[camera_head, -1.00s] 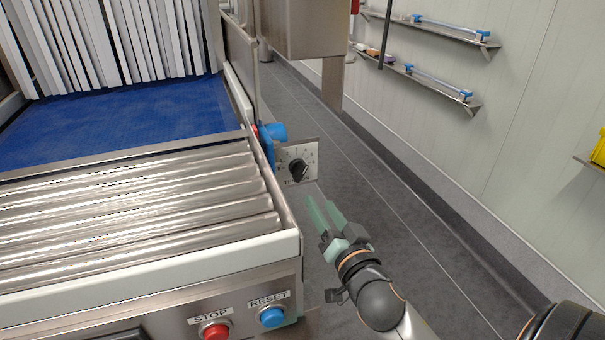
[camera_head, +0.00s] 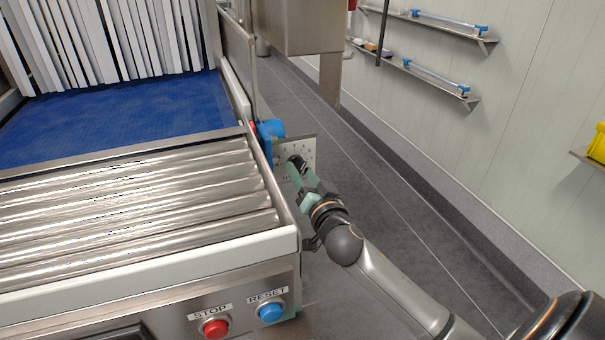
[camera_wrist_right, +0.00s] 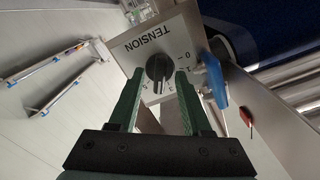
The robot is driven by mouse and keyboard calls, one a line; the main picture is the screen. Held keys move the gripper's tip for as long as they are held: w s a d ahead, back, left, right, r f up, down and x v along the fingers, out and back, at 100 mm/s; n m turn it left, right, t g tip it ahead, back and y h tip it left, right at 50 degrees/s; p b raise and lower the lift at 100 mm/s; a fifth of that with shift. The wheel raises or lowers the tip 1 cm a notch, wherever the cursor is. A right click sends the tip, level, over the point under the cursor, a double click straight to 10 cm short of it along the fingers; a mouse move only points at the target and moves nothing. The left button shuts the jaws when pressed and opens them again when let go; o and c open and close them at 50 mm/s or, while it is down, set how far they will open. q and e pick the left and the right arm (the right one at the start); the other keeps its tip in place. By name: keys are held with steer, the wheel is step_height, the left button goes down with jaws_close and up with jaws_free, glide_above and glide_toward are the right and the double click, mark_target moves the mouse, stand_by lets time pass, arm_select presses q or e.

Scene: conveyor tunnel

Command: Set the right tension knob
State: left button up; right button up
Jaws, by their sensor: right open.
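The black tension knob (camera_wrist_right: 158,67) sits on a metal plate (camera_wrist_right: 172,36) marked TENSION with a number scale, seen in the right wrist view. In the head view the plate (camera_head: 309,150) stands beside the conveyor's right side, and the knob (camera_head: 296,160) is partly hidden by my gripper. My right gripper (camera_head: 300,174) is open, with its green fingers pointing at the knob. In the right wrist view its fingertips (camera_wrist_right: 157,74) lie on either side of the knob; I cannot tell whether they touch it. My left gripper is not in view.
A blue handle (camera_wrist_right: 215,80) sits close beside the plate. The roller conveyor (camera_head: 130,205) is left of my right arm. STOP (camera_head: 215,328) and RESET (camera_head: 271,312) buttons are on its front panel. Free floor (camera_head: 400,210) lies to the right, up to the wall.

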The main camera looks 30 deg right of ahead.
steer(key=shift+c, duration=0.3)
jaws_close()
